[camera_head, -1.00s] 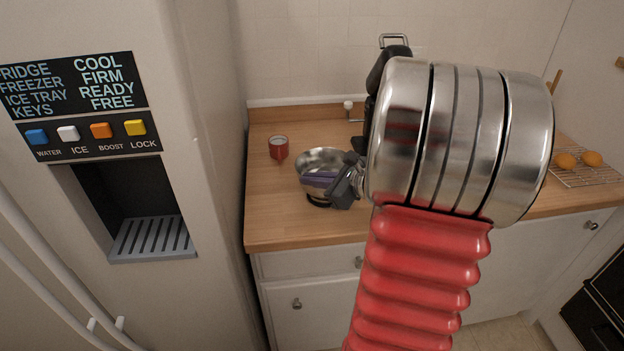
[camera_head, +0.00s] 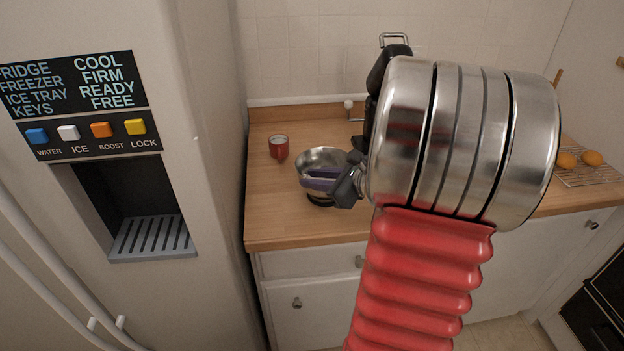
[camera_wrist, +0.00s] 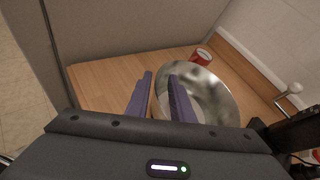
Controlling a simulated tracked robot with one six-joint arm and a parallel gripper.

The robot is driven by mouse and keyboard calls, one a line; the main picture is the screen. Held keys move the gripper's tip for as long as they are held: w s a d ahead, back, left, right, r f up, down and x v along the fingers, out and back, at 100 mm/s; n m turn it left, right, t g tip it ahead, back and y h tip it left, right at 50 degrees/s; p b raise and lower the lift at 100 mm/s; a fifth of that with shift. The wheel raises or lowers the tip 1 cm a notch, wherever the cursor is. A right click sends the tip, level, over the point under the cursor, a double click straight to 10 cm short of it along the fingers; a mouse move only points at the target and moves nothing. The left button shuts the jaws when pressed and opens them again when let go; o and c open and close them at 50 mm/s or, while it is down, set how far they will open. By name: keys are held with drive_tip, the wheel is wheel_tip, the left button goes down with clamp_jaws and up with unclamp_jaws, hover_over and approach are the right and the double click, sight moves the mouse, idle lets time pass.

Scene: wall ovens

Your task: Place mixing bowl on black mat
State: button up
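The shiny metal mixing bowl (camera_head: 322,157) stands upright on the wooden counter; it also shows in the wrist view (camera_wrist: 215,88). A dark round edge (camera_head: 319,201) shows directly under the bowl; I cannot tell whether this is the black mat or the bowl's own base. My gripper (camera_head: 306,178) is at the bowl's near right side, its purple fingers spread apart. In the wrist view my gripper (camera_wrist: 160,76) has one finger outside the bowl's wall and the other over its inside, with the rim between them.
A red cup (camera_head: 279,148) stands behind and left of the bowl on the wooden counter (camera_head: 275,220). The fridge (camera_head: 205,200) walls off the left. A rack with orange-yellow round items (camera_head: 592,158) lies far right. Counter in front of the bowl is clear.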

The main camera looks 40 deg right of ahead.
drive_tip(key=v, duration=1.1)
drive_tip(key=shift+s, duration=0.2)
idle(0.5)
drive_tip(key=w+a+f+n+g+y, duration=0.1)
drive_tip(key=a+n+g+y, duration=0.4)
drive_tip(key=a+n, duration=1.5)
drive_tip(key=s+a+r+n+g+h, duration=0.1)
drive_tip(key=s+a+n+h, duration=0.1)
drive_tip(key=a+n, duration=0.3)
drive_tip(key=s+a+r+n+g+h, duration=0.1)
drive_tip(key=s+a+n+h, duration=0.2)
drive_tip(key=a+n+h, duration=0.2)
drive_tip(key=shift+s+a+n, duration=0.3)
drive_tip(key=shift+a+n, duration=0.4)
drive_tip(key=shift+a, duration=0.5)
